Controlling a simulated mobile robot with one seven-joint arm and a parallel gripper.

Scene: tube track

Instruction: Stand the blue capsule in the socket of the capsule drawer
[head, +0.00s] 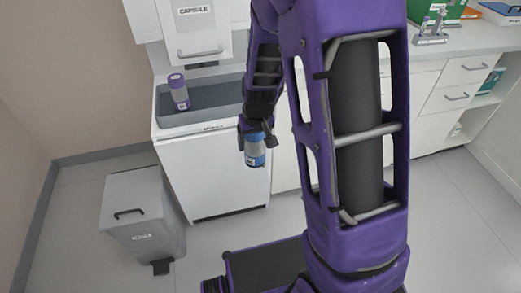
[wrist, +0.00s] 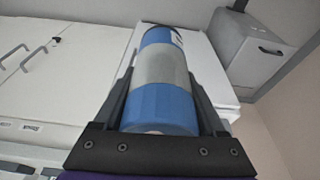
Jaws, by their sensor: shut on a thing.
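The blue capsule (head: 255,155) has a grey middle band and hangs in my gripper (head: 257,133), in front of the white cabinet. In the wrist view the capsule (wrist: 162,85) lies between the two dark fingers, which are shut on it. The cabinet labelled "CAPSULE" (head: 195,30) with a handle is at the top left of the head view. I cannot tell from these frames whether it is the capsule drawer, and no socket shows clearly.
A purple capsule (head: 178,92) stands tilted in the grey tray (head: 215,92) on top of the white cabinet (head: 215,170). A grey bin (head: 140,210) with a pedal stands on the floor at left. A counter with drawers (head: 450,95) is at right. The floor between is clear.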

